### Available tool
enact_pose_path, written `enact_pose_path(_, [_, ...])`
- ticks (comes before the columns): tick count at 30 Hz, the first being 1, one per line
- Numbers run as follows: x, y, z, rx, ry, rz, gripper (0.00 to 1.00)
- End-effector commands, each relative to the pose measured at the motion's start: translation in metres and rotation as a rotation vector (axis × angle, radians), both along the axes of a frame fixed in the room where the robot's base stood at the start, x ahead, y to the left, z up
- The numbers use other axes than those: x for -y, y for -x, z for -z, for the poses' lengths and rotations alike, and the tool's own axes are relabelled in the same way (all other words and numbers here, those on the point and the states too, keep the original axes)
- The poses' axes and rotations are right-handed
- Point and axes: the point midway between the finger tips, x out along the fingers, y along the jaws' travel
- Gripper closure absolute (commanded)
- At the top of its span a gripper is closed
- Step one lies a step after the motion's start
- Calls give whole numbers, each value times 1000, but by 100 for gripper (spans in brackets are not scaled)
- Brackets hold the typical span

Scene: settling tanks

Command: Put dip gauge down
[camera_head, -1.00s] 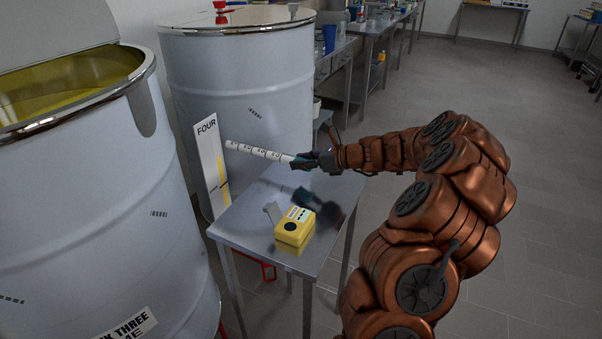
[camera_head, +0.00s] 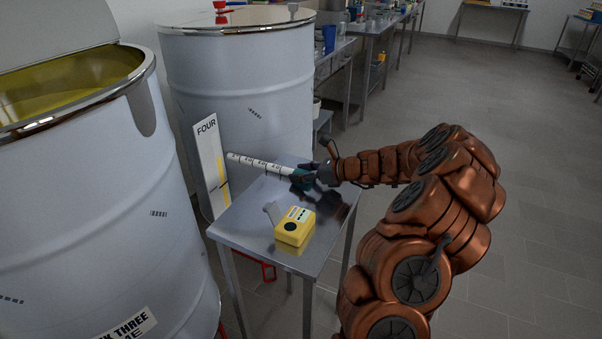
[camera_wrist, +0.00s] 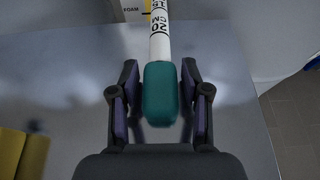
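The dip gauge is a white marked rod (camera_head: 262,163) with a teal handle (camera_wrist: 161,93). It is low at the far end of the steel table (camera_head: 238,225), its rod reaching left past the table edge toward tank four. I cannot tell for sure whether it rests on the top. My gripper (camera_head: 304,176) is around the handle. In the wrist view my gripper (camera_wrist: 160,85) has a finger on each side of the handle, with narrow gaps showing, so it looks open.
A yellow device (camera_head: 294,228) stands on the table nearer the camera. Tank four (camera_head: 240,90) and its white FOUR board (camera_head: 210,160) stand behind and left. Another tank (camera_head: 90,210) fills the left. Floor to the right is clear.

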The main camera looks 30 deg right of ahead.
Motion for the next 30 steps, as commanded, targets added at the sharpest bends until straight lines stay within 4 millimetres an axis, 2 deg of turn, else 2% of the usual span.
enact_pose_path(3, [0,0,0,0,0,0,40])
enact_pose_path(13, [0,0,-3,0,0,0,40])
enact_pose_path(16, [5,6,-6,1,0,2,40])
enact_pose_path(30, [44,70,-35,1,0,4,40])
